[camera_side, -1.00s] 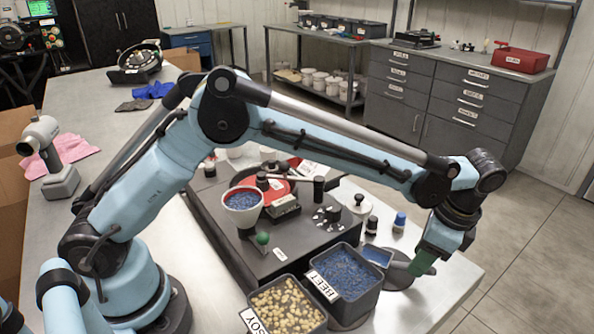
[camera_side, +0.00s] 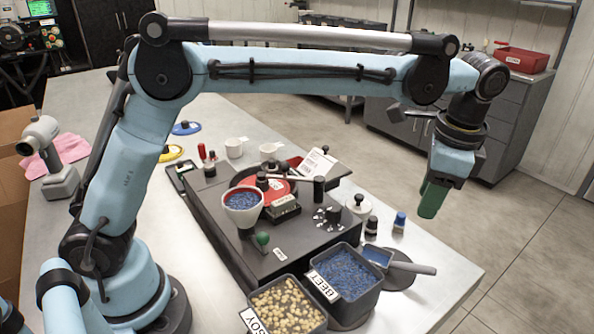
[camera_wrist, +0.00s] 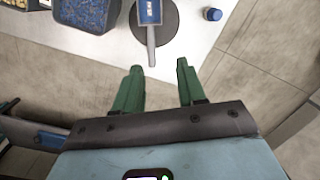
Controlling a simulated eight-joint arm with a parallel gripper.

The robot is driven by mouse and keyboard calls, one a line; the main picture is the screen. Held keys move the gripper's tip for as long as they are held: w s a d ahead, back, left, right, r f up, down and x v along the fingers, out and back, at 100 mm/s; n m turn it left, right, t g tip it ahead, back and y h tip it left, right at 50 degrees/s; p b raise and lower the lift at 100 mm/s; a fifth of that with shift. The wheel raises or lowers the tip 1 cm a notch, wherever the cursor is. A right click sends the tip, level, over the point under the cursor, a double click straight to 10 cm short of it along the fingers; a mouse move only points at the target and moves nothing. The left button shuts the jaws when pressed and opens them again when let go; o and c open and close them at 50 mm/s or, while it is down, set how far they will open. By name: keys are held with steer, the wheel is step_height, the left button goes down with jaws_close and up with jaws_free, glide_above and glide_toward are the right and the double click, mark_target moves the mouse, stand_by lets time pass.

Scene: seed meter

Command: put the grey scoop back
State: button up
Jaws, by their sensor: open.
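The grey scoop (camera_side: 412,267) lies on a dark round pad (camera_side: 399,282) near the right edge of the table, with blue in its pan. Its handle points right in the side view. In the wrist view the scoop (camera_wrist: 151,42) is at the top, handle towards my gripper. My gripper (camera_side: 432,200) is raised well above the scoop, with green fingers pointing down. In the wrist view my gripper (camera_wrist: 158,68) has its fingers apart and nothing between them.
A tub marked BEET (camera_side: 346,277) holds blue seeds left of the scoop. A tub marked SOY (camera_side: 285,305) holds yellowish ones. A blue-capped bottle (camera_side: 399,221) and the dark seed meter base (camera_side: 290,262) stand behind. The table's right edge is close to the pad.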

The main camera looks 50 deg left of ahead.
steer(key=s+a+r+n+t+h, duration=0.1)
steer(key=s+a+n, duration=0.2)
steer(key=a, duration=0.2)
steer(key=s+a+r+n+t, duration=0.2)
steer(key=s+a, duration=0.1)
steer(key=a, duration=0.3)
steer(key=s+a+f+n+t, duration=0.1)
steer(key=s+a+f+n, duration=0.1)
steer(key=s, duration=0.1)
steer(key=s+a+f+n+t, duration=0.1)
steer(key=s+a+f+n, duration=0.1)
steer(key=s+a, duration=0.1)
steer(key=s+a+f+n+t, duration=0.2)
steer(key=s+a, duration=0.1)
steer(key=shift+s+f+n, duration=0.15)
steer(key=shift+f+n, duration=0.05)
steer(key=shift+n, duration=0.1)
